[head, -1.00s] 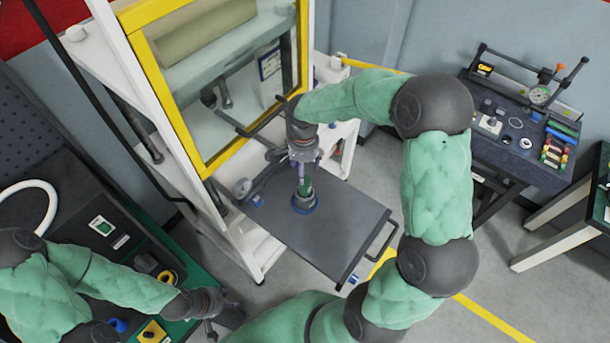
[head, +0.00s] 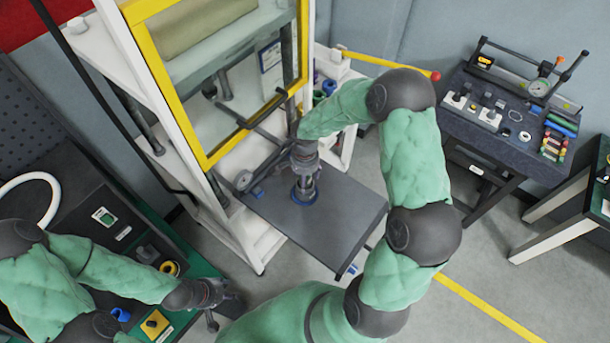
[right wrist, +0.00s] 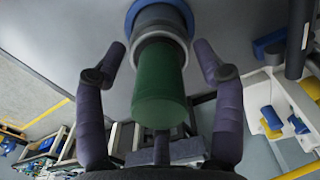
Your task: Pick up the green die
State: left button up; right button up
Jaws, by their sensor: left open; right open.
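The green die (right wrist: 158,88) is a green cylinder between the fingers of my right gripper (right wrist: 160,62) in the right wrist view. A grey collar and a blue ring (right wrist: 182,6) sit at its far end. The two dark fingers stand on either side of the die, with gaps, so the gripper is open. In the head view my right gripper (head: 305,182) is over the blue ring (head: 304,197) on the grey platform (head: 325,232), and mostly hides the die. My left gripper (head: 222,302) is open and empty at the lower left.
A yellow-framed test cabinet (head: 205,155) stands behind the platform, with a dark handle close to my right gripper. A dark bench (head: 475,125) with gauges and coloured parts is at the right. A green-edged bench (head: 185,322) lies by my left arm.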

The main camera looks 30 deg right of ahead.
grip_shut()
jog(key=shift+r, duration=0.15)
